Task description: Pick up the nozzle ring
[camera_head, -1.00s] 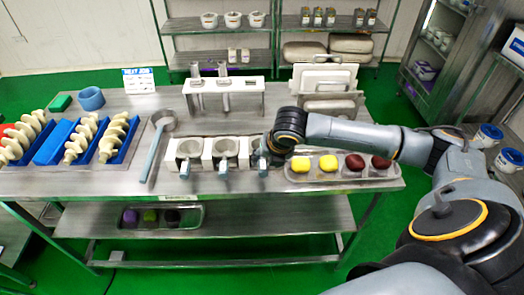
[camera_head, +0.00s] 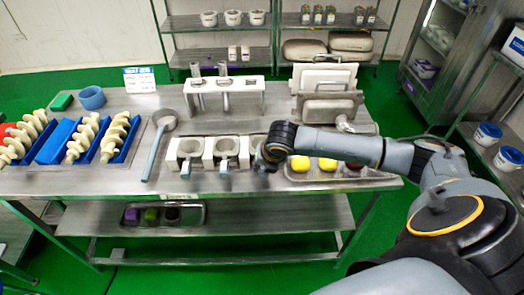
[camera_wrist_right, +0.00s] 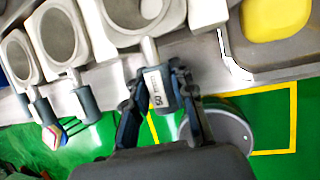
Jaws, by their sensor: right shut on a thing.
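A row of nozzle rings with grey handles sits in white square holders at the table's front edge. In the head view, the left ring (camera_head: 189,146) and middle ring (camera_head: 227,146) show clearly; my right gripper (camera_head: 266,164) covers most of the right one. In the right wrist view, my right gripper (camera_wrist_right: 152,80) is shut on the labelled handle of the near nozzle ring (camera_wrist_right: 159,88). Its round part is at the top of that view, still at its white holder. The other two rings are to its left. My left gripper is not in view.
A tray (camera_head: 340,178) with yellow and dark red pieces lies right of the holders, partly under my right arm. A long-handled ladle (camera_head: 165,120) lies to the left. Blue trays with white augers (camera_head: 118,135) are further left. A white rack (camera_head: 228,84) stands behind.

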